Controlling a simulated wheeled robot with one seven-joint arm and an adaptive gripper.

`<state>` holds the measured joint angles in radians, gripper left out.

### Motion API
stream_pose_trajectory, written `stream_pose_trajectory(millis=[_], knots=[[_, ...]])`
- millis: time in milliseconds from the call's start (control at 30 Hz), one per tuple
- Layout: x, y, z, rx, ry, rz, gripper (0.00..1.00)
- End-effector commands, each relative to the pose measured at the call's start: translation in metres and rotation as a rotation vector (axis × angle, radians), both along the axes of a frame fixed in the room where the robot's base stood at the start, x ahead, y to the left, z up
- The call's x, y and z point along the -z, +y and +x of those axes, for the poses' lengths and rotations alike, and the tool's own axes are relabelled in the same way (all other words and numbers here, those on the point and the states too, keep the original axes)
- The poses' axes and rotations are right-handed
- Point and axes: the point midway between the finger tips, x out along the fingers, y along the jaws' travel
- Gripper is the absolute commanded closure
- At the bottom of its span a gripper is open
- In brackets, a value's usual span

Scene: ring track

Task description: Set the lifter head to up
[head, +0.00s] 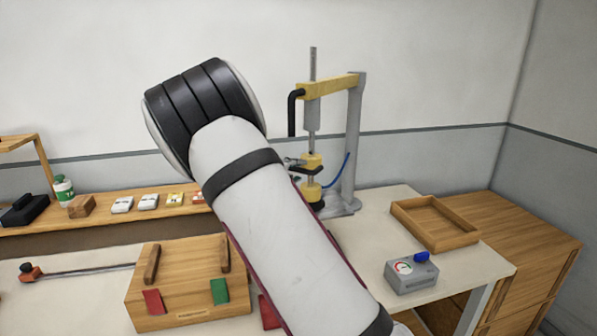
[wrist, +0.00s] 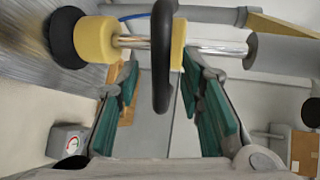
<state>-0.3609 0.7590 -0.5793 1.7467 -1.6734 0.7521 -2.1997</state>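The lifter (head: 353,140) stands on the table right of my arm, with a yellow top beam and a vertical rod. Its head, a yellow block (head: 312,161), is on the rod above a lower yellow piece (head: 311,192) with a dark foot. In the wrist view the yellow block (wrist: 178,45) and a black loop handle (wrist: 162,85) lie across the gap of my gripper (wrist: 160,72). The teal fingers are apart, one on each side of the loop. I cannot tell whether either finger touches it. My arm hides most of the gripper in the head view.
A grey gauge box (head: 411,276) with a blue knob and an empty wooden tray (head: 436,222) sit to the right. A wooden box (head: 180,280) with red and green tabs sits left of my arm. A shelf (head: 100,216) with small items runs behind.

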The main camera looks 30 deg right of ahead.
Motion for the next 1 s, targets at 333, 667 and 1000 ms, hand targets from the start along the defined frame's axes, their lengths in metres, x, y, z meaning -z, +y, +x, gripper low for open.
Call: stream_pose_trajectory(millis=[333, 667, 1000], knots=[[-0.015, 0.061, -0.032, -0.003, -0.001, 0.002, 0.65], [-0.020, 0.085, -0.046, 0.000, 0.001, 0.000, 0.65], [-0.020, 0.085, -0.046, 0.000, 0.000, 0.000, 0.65]])
